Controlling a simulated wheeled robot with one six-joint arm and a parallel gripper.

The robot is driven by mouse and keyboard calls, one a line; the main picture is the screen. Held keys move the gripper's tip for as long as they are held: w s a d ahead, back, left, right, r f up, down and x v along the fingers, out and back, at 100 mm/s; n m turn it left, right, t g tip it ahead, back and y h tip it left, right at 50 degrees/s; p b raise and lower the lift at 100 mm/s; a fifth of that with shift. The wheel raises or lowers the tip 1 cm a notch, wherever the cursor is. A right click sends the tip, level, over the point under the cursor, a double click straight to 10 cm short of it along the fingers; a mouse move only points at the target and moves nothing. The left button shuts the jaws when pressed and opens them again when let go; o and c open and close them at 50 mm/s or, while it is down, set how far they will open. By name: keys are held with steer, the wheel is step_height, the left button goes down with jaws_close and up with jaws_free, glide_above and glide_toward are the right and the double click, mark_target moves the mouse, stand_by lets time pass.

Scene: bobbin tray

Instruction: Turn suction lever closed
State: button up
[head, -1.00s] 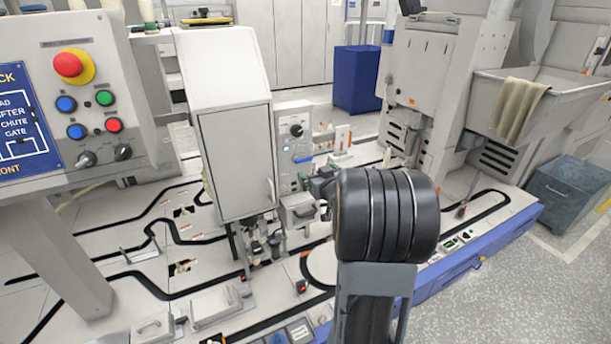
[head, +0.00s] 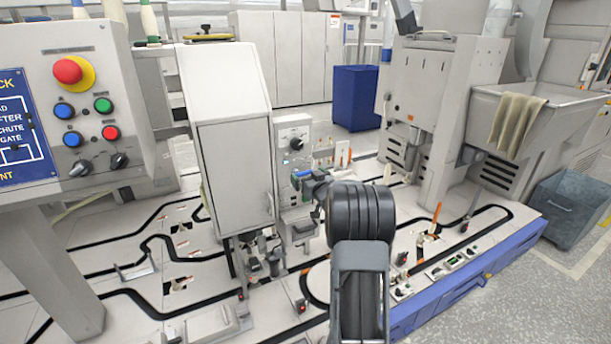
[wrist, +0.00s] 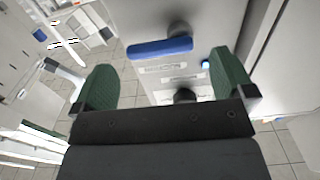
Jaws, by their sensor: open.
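The suction lever is a blue bar handle (wrist: 160,47) on a dark round pivot on a light panel in the wrist view. It lies nearly level in that picture, its pivot toward its right end. My gripper (wrist: 162,62) is open, with one green-padded finger on each side of the view. The lever shows between and beyond the fingertips, and nothing is held. In the head view my gripper (head: 303,181) is at the control panel (head: 291,150), where it and my dark arm mostly hide the lever. I cannot tell whether the fingers touch it.
A black knob (wrist: 185,95) and a small blue light (wrist: 205,65) are on the panel close to the lever. A grey cabinet (head: 237,170) stands left of the panel. A button console (head: 90,110) is at the far left. Track-lined decking surrounds the panel's base.

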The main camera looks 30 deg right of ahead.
steer(key=shift+w+d, duration=0.15)
steer(key=shift+w, duration=0.85)
steer(key=c, duration=0.9)
